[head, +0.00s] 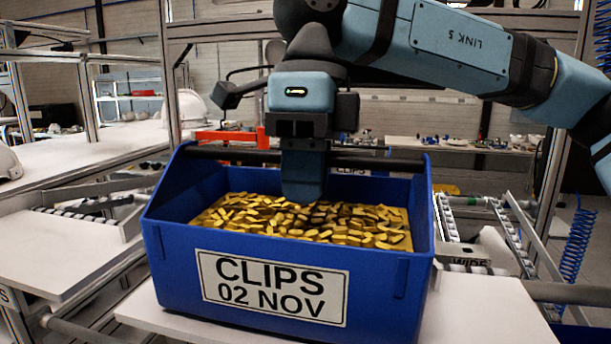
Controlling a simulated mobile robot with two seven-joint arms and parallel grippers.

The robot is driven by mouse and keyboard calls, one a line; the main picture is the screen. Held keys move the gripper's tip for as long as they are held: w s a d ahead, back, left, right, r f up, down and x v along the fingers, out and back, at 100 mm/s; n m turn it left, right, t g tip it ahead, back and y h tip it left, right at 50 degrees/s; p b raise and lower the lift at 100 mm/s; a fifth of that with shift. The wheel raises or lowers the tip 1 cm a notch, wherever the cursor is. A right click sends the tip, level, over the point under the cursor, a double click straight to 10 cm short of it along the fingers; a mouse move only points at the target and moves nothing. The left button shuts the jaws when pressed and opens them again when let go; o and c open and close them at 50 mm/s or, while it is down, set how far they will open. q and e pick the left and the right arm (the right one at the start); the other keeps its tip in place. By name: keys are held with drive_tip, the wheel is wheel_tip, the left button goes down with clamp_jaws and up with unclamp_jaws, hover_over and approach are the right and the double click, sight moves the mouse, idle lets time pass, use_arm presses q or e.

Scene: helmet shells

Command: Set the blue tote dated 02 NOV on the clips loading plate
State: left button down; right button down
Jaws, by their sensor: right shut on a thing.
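The blue tote (374,290) is large in the lower middle of the head view. Its white front label reads CLIPS 02 NOV, and it is full of small yellow clips (300,221). A dark bar (390,163) runs across its top near the back. My right gripper (303,185) points down over the tote and is shut on this bar. Below the tote is a white plate (490,318); I cannot tell whether the tote touches it. A small sign reading CLIPS (352,172) shows behind the bar, partly hidden. My left gripper is not in view.
Another white plate (55,250) lies at the left, with roller tracks (85,215) behind it. A partly hidden sign (470,264) and more rollers are at the right. White helmet shells (188,106) stand on a back-left table. Metal frame posts rise on both sides.

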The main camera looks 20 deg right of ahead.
drive_tip(key=shift+f+b, duration=0.4)
drive_tip(key=shift+f, duration=0.05)
drive_tip(key=c, duration=1.1)
unclamp_jaws()
drive_tip(key=shift+o, duration=0.2)
wheel_tip(320, 180, up, 14)
drive_tip(key=w+d+b, duration=0.1)
drive_tip(key=w, duration=0.1)
drive_tip(key=shift+d+f, duration=0.15)
drive_tip(key=shift+d, duration=0.1)
